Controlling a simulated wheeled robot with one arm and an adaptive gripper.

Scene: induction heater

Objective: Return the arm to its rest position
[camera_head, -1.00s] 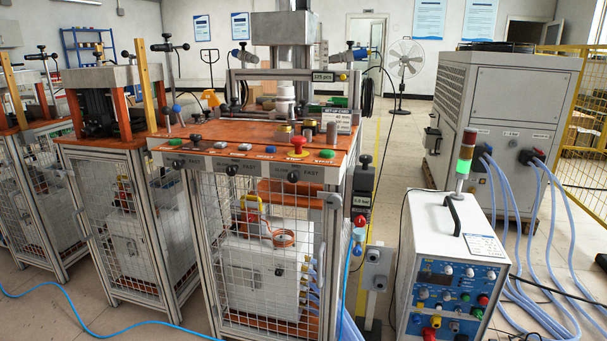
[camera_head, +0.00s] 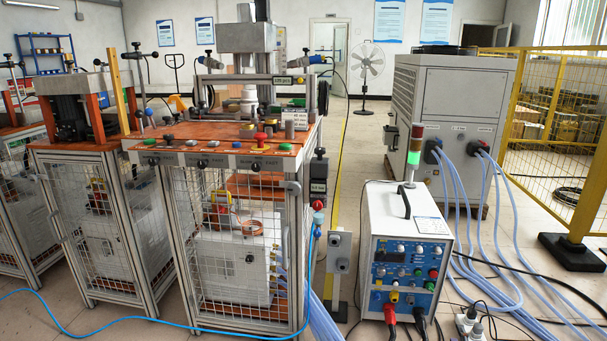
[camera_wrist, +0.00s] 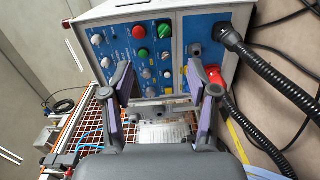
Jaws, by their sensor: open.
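My gripper (camera_wrist: 162,110) shows in the wrist view with its two fingers spread apart and nothing between them. It faces the blue control panel (camera_wrist: 176,62) of the induction heater, which appears tilted in that view. Green and red buttons and several knobs show beyond the fingertips. A gap between fingertips and panel cannot be judged exactly. In the head view the white heater box (camera_head: 402,240) stands right of the caged workbench, with a green-lit signal tower (camera_head: 414,152) on top. My arm and gripper do not show in the head view.
The caged press bench (camera_head: 225,230) with an orange top stands left of the heater. Pale blue hoses (camera_head: 500,220) and dark cables run over the floor on the right. A yellow fence (camera_head: 555,110) and a chiller cabinet (camera_head: 455,110) stand behind. A yellow-lined aisle lies between bench and chiller.

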